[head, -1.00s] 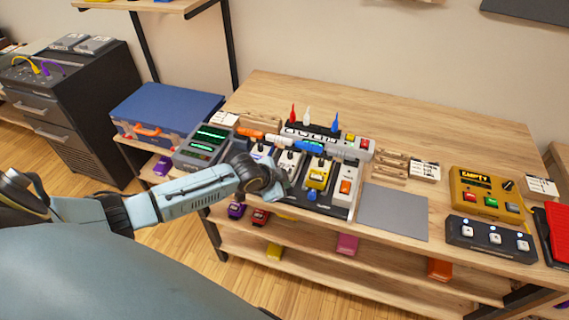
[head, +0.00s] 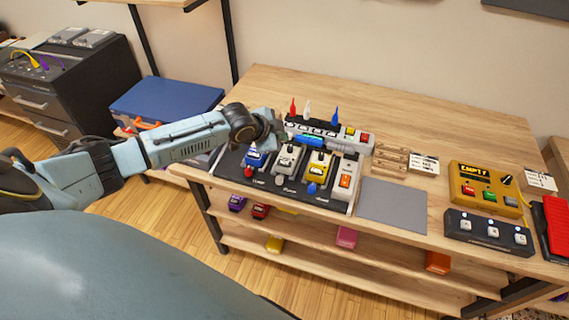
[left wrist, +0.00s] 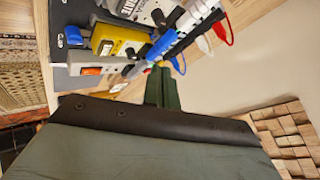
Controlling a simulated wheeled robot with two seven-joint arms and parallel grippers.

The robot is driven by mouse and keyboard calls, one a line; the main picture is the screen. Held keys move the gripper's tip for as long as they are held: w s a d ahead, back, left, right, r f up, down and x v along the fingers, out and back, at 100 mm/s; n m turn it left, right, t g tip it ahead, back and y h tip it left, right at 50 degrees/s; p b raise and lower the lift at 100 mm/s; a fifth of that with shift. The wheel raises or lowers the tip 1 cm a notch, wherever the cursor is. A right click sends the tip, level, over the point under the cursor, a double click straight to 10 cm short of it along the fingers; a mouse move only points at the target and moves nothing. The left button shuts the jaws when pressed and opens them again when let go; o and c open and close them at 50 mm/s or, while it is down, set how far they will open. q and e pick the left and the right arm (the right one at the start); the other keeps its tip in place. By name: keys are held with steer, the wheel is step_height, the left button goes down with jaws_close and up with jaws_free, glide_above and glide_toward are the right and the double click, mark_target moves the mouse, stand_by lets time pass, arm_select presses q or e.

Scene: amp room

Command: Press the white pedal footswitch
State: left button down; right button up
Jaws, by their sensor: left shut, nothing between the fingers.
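The white pedal (head: 288,160) sits on the dark pedalboard (head: 262,183), between a blue pedal (head: 255,158) on its left and a yellow pedal (head: 318,168) on its right. In the left wrist view the white pedal (left wrist: 140,10) shows at the top, partly cut off by the frame edge. My left gripper (head: 282,130) is above the back of the pedalboard, behind the white pedal, near the plug row. It is shut and empty. In the left wrist view its fingers (left wrist: 162,85) point toward the coloured plugs. Contact cannot be told. My right gripper is not in view.
A white power strip (head: 352,142) with red, white and blue upright plugs stands behind the pedals. A grey mat (head: 392,205) lies to the right. A yellow box (head: 486,190) and a dark three-switch unit (head: 488,232) stand further right. The table's back is clear.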

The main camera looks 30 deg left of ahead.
arm_select(q)
steer(key=b, duration=0.6)
glide_above(282, 164)
step_height(282, 164, down, 7)
steer(key=shift+s, duration=0.1)
steer(key=shift+f+b, duration=0.5)
steer(key=shift+f, duration=0.1)
stand_by(1.1)
steer(key=shift+f, duration=0.4)
steer(key=shift+f, duration=0.5)
stand_by(0.6)
steer(key=shift+r+p, duration=0.8)
steer(key=shift+r, duration=0.1)
